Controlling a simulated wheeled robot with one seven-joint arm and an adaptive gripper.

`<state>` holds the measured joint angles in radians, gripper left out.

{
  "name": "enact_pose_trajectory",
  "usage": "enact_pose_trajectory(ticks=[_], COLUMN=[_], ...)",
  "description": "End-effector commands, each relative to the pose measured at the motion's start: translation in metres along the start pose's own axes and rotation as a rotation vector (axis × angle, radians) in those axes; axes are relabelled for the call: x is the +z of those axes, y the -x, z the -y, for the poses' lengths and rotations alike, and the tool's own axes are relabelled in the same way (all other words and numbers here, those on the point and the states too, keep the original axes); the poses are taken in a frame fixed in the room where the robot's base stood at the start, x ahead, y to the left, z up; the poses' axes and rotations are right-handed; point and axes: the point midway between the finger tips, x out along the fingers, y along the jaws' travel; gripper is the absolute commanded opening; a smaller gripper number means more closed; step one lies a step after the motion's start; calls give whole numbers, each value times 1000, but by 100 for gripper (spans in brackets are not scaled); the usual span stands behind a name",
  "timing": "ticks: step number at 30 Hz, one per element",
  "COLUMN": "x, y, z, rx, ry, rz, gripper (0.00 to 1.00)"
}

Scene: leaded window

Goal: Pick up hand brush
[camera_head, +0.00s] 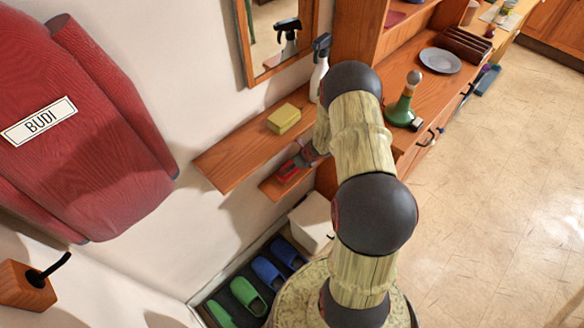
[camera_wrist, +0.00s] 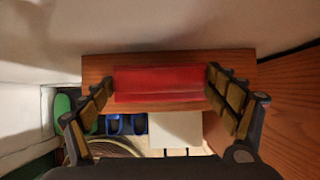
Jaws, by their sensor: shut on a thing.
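The hand brush shows as a red block-like body (camera_wrist: 158,83) in the wrist view, lying across the small lower wooden shelf. In the head view its red part (camera_head: 288,171) shows at the lower shelf, partly covered by my gripper (camera_head: 306,160). In the wrist view my gripper (camera_wrist: 160,80) has one finger at each end of the red body, and it is shut on it. Bristles are not visible. I cannot tell whether the brush touches the shelf or is just above it.
The upper shelf (camera_head: 225,165) holds a yellow sponge (camera_head: 283,119) and a white spray bottle (camera_head: 319,75), close above my gripper. A wooden cabinet stands at the right. Blue and green slippers (camera_head: 268,272) lie below. The floor at right is open.

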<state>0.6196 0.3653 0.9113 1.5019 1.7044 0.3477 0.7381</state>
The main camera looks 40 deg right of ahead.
Motion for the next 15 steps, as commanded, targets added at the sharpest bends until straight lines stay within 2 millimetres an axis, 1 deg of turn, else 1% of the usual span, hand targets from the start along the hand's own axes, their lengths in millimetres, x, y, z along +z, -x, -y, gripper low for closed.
enact_pose_trajectory(ticks=[1,3,9,14,15], x=[0,0,0,-2,0], y=[0,0,2,13,17], z=[0,0,0,1,1], rx=[0,0,0,-1,-1], ry=[0,0,0,-1,0], rz=[0,0,0,1,2], gripper=[59,55,55,55,55])
